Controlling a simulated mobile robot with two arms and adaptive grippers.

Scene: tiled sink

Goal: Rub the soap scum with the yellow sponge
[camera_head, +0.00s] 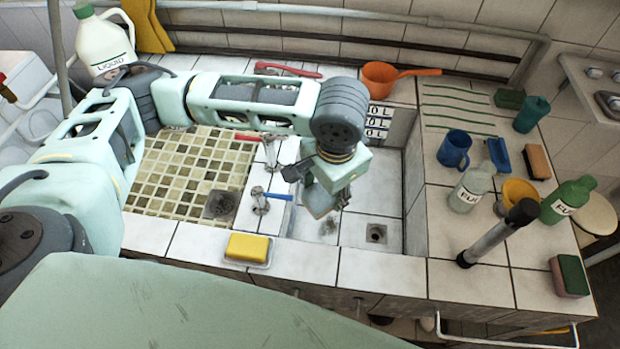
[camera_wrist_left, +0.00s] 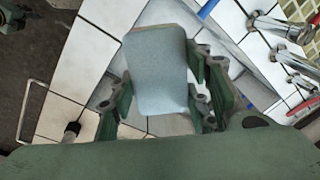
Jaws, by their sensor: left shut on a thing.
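My left gripper (camera_head: 322,190) is over the right-hand white-tiled basin (camera_head: 372,207), pointing down. It is shut on a sponge-like block (camera_head: 318,202); in the left wrist view the block (camera_wrist_left: 158,75) shows a broad pale grey face and a thin tan edge between the fingers (camera_wrist_left: 160,100). No yellow shows on it. A grey smudge (camera_head: 328,227), perhaps the soap scum, lies just below the block; I cannot tell whether they touch. A plain yellow block (camera_head: 247,246) sits on a small white dish at the front edge. My right gripper is not in view.
Taps (camera_head: 260,200) with red and blue handles stand left of the gripper. A drain (camera_head: 376,233) is in the basin. An orange pan (camera_head: 380,77) sits behind.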

